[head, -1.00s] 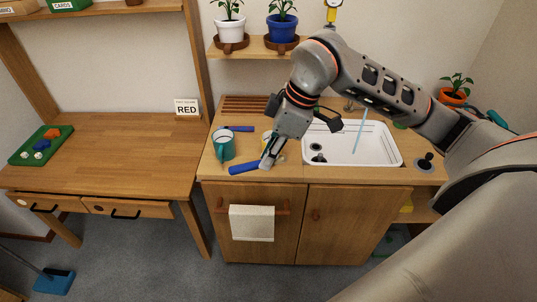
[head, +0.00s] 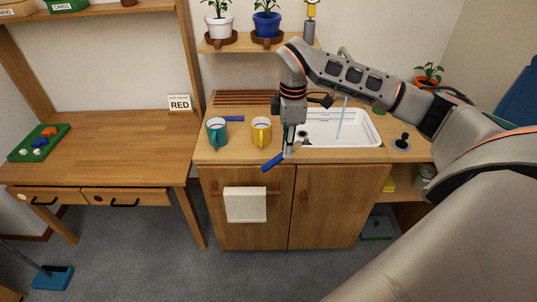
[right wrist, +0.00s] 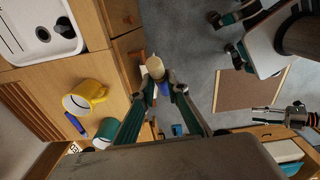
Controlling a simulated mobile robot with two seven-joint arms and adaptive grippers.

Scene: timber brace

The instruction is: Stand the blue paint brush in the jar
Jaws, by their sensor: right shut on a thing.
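My right gripper (head: 288,151) is shut on a blue paint brush (head: 272,162), held tilted at the counter's front edge. In the right wrist view the brush's blue part (right wrist: 172,76) and a pale round end (right wrist: 155,67) show between the fingertips (right wrist: 162,90); the fingers hide part of it. A greyish-green jar (head: 426,177) stands on the low shelf right of the cabinet, well away from the brush; its contents are unclear. What looks like my left gripper (right wrist: 298,116) shows small at the right of the right wrist view; its jaws are unclear.
A teal mug (head: 217,133) and a yellow mug (head: 261,132) stand on the counter left of the gripper. Another blue object (head: 233,118) lies behind them. The white sink (head: 362,142) is to the right. A towel (head: 245,205) hangs on the cabinet front. The desk is mostly clear.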

